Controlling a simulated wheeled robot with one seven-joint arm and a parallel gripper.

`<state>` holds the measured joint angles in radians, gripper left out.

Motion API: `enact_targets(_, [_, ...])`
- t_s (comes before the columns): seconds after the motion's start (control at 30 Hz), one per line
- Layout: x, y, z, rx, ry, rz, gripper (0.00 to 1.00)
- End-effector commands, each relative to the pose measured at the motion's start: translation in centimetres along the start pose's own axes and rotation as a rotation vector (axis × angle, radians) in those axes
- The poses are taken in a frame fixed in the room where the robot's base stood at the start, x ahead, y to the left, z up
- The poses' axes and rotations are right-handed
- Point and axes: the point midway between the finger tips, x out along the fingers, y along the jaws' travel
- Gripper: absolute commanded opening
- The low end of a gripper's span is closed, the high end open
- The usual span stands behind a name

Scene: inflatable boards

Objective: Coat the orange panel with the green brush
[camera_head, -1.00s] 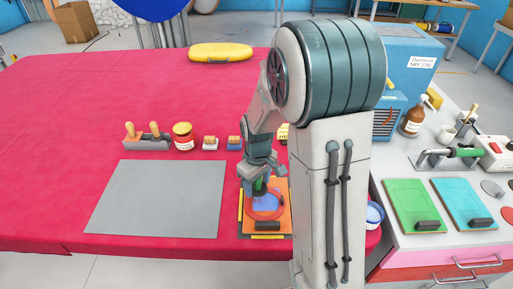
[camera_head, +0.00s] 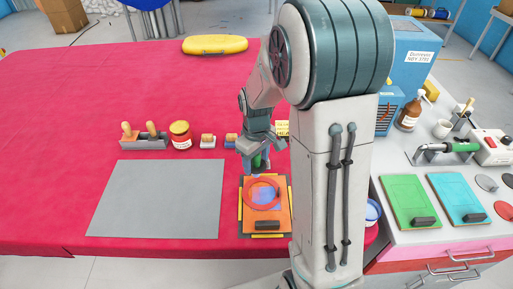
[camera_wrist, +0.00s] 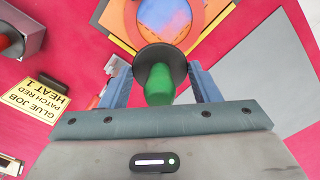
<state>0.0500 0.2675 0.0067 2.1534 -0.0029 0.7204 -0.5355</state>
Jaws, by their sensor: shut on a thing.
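The orange panel (camera_head: 263,222) lies on the red table, framed by yellow strips on a dark base. A red ring (camera_head: 247,194) lies on it, with a blue, unevenly coated patch (camera_head: 264,194) inside. The panel (camera_wrist: 127,14) and patch also show at the top of the wrist view. My gripper (camera_wrist: 177,82) is shut on the green brush (camera_wrist: 160,86), its green handle between the fingers and a dark round collar beyond. In the head view the brush (camera_head: 257,163) is at the panel's far edge. Its bristles are hidden, so contact cannot be told.
A grey sheet (camera_head: 160,200) lies left of the panel. Right are a blue-rimmed can (camera_head: 373,212) and green (camera_head: 408,205) and teal (camera_head: 462,198) boards.

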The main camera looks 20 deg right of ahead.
Motion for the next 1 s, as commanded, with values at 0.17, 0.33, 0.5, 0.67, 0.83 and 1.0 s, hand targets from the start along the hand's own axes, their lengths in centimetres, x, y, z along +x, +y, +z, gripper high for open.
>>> enact_targets(0.17, [-2.0,0.0,0.0,-0.001,0.000,0.000,0.35])
enact_targets(0.33, [-2.7,-0.1,-0.1,-0.002,0.000,0.000,0.35])
enact_targets(0.5, [-2.7,-0.1,-0.1,-0.002,0.000,0.000,0.35])
enact_targets(0.67, [-2.7,-0.1,-0.1,-0.002,0.000,0.000,0.35])
enact_targets(0.83, [-2.7,-0.1,-0.1,-0.002,0.000,0.000,0.35])
enact_targets(1.0, [-2.7,-0.1,-0.1,-0.002,0.000,0.000,0.35])
